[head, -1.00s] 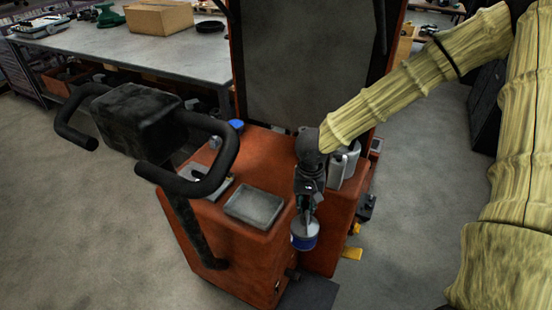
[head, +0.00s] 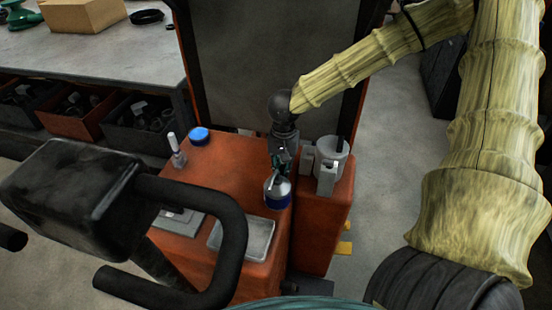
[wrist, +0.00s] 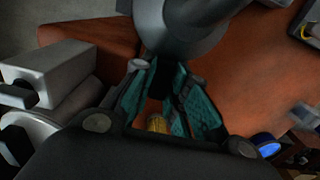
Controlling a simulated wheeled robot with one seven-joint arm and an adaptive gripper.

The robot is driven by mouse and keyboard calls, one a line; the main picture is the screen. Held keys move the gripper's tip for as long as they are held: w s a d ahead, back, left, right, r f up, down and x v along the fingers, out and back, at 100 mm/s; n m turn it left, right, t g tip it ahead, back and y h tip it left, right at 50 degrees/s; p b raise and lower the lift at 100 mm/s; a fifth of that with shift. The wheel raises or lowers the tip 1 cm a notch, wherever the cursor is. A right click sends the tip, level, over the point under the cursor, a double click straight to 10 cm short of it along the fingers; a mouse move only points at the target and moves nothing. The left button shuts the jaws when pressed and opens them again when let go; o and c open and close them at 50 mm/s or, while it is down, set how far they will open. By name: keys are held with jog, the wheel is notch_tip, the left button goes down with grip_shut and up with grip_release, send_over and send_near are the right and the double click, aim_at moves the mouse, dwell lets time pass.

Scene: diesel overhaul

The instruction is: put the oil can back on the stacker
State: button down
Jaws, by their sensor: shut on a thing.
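The oil can (head: 277,193), with a grey cone top and a dark blue body, hangs upright under my gripper (head: 277,170). My gripper is shut on its top. The can shows against the right edge of the orange stacker's top (head: 235,165), near the grey tray. I cannot tell whether its base touches the surface. In the wrist view, the can's grey body (wrist: 185,30) is at the top, beyond the teal-padded fingers (wrist: 172,95), with orange surface around it. The can's far side is hidden.
On the stacker stand a grey tray (head: 243,238), a blue-topped round thing (head: 199,136), a white-tipped bottle (head: 177,155) and a silver cylinder (head: 331,160) close right of my gripper. The black handle (head: 235,240) rises in front. A workbench (head: 90,50) is behind left.

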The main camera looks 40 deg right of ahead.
jog(key=shift+w+d+f+p, duration=0.45)
jog(key=shift+w+d+f, duration=0.2)
jog(key=shift+w, duration=0.6)
jog(key=shift+w+d+f+p, duration=0.4)
jog(key=shift+w+d+f, duration=0.25)
jog(key=shift+w, duration=0.65)
jog(key=shift+w+d+f+p, duration=0.5)
jog(key=shift+w+f, duration=0.3)
jog(key=shift+w, duration=0.45)
jog(key=c, duration=1.4)
grip_release()
jog(key=shift+f, duration=0.1)
notch_tip(320, 180, up, 12)
jog(key=shift+d+r+b, duration=0.1)
jog(key=shift+b, duration=0.75)
